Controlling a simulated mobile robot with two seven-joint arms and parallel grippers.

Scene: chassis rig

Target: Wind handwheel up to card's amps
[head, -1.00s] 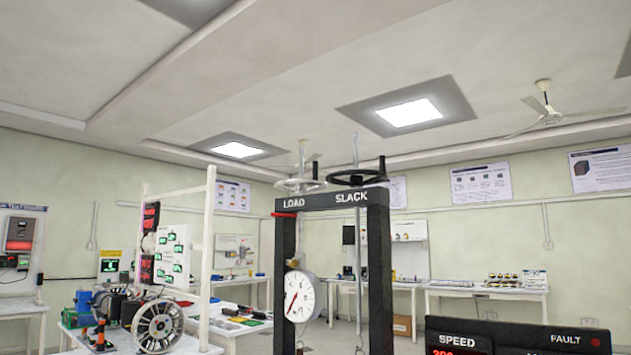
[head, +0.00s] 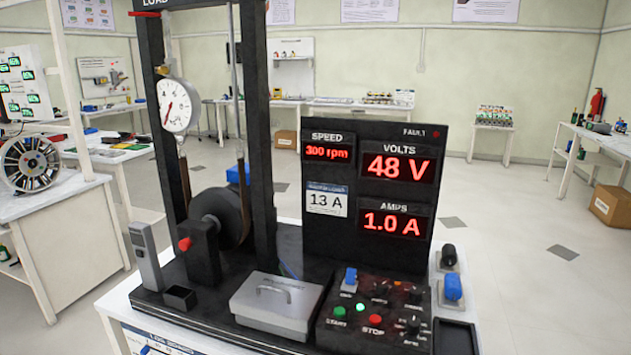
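The card (head: 327,199) on the black display panel reads 13 A. The amps display (head: 394,223) reads 1.0 A, the volts display (head: 398,168) 48 V and the speed display (head: 328,148) 300 rpm. The round spring gauge (head: 178,106) hangs on the left of the black frame (head: 262,120), its red needle pointing low. The handwheels on top of the frame are out of view now; the earlier head frame shows a white one above LOAD and a black one above SLACK. Neither of my grippers is in view.
The control box (head: 372,318) has a green START and red STOP button. A grey lidded box (head: 277,304) and a handheld grey meter (head: 147,256) stand on the rig base. A white bench (head: 60,240) is at left; open floor (head: 520,270) lies at right.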

